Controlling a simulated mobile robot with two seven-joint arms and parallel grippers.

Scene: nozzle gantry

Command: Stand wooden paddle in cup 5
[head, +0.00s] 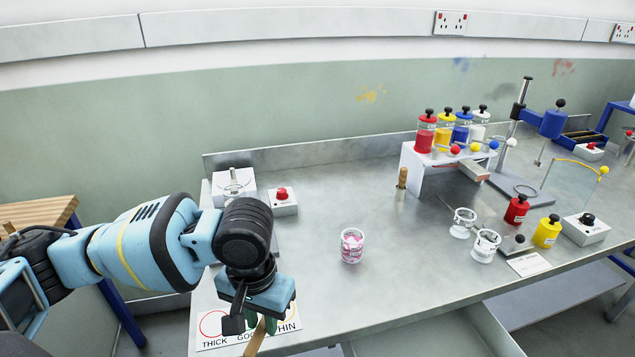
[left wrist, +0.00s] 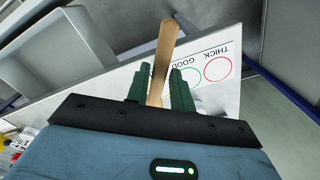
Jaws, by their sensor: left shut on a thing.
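The wooden paddle (head: 254,340) is a pale flat stick. My left gripper (head: 262,318) is shut on it above the front edge of the bench, over the card marked THICK, GOOD and THIN (head: 213,325). In the left wrist view the paddle (left wrist: 165,45) sticks out past the dark green fingers (left wrist: 162,84). A cup with pink and white contents (head: 352,246) stands on the bench to the right of the gripper, apart from it. Two clear cups (head: 463,222) (head: 486,245) stand further right. I cannot read which is cup 5. My right gripper is out of view.
A white stand (head: 420,170) holds red, yellow, blue and white bottles at the back. A brown-handled tool (head: 402,184) is upright beside it. Red (head: 516,209) and yellow (head: 547,231) bottles stand right. A red-button box (head: 283,201) is behind my arm.

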